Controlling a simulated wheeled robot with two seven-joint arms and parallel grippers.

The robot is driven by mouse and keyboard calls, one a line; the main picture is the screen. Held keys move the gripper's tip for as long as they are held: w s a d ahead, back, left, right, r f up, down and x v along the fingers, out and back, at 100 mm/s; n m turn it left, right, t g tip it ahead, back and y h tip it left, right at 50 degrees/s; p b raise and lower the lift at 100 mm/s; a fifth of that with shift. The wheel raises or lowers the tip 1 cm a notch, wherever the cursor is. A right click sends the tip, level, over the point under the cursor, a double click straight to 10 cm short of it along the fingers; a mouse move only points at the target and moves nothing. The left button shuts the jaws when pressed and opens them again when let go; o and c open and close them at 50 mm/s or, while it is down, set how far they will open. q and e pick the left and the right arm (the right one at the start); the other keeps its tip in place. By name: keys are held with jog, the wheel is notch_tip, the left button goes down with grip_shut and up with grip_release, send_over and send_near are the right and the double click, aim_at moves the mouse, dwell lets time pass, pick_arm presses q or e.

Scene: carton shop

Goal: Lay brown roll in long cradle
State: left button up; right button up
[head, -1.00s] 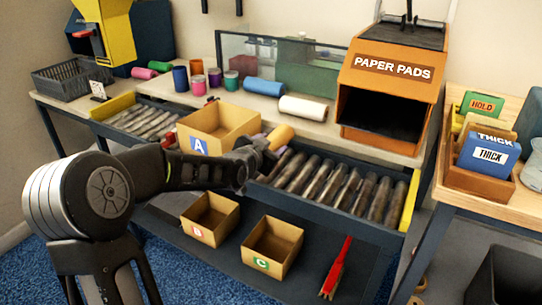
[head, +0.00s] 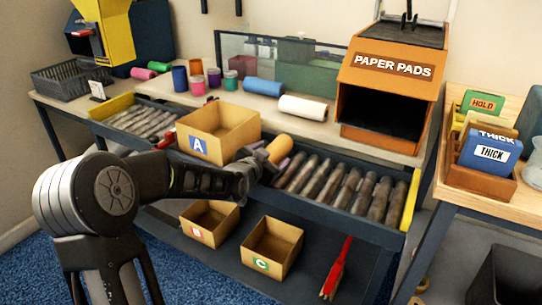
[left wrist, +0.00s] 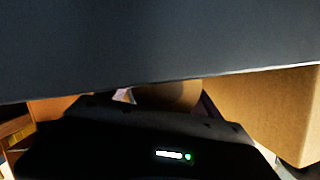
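The brown roll (head: 280,148), a short tan cylinder, is at the tip of my left gripper (head: 262,156), just right of box A and over the roller conveyor (head: 340,190). The roll sits tilted at the gripper and appears held by it; the fingers themselves are mostly hidden. In the left wrist view, a rounded brown surface (left wrist: 180,95) shows partly below a dark edge that covers the upper picture. I cannot clearly make out a long cradle. My right gripper is not in view.
Open carton A (head: 220,132) stands on the conveyor close to my left gripper. Cartons B (head: 210,222) and C (head: 272,247) and a red-handled brush (head: 337,268) lie on the lower shelf. A blue roll (head: 263,88) and white roll (head: 303,108) lie on the bench behind.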

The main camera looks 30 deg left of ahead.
pick_arm(q)
jog(key=shift+r, duration=0.1)
jog(key=shift+r, duration=0.15)
jog(key=p+v, duration=0.2)
jog(key=v, duration=1)
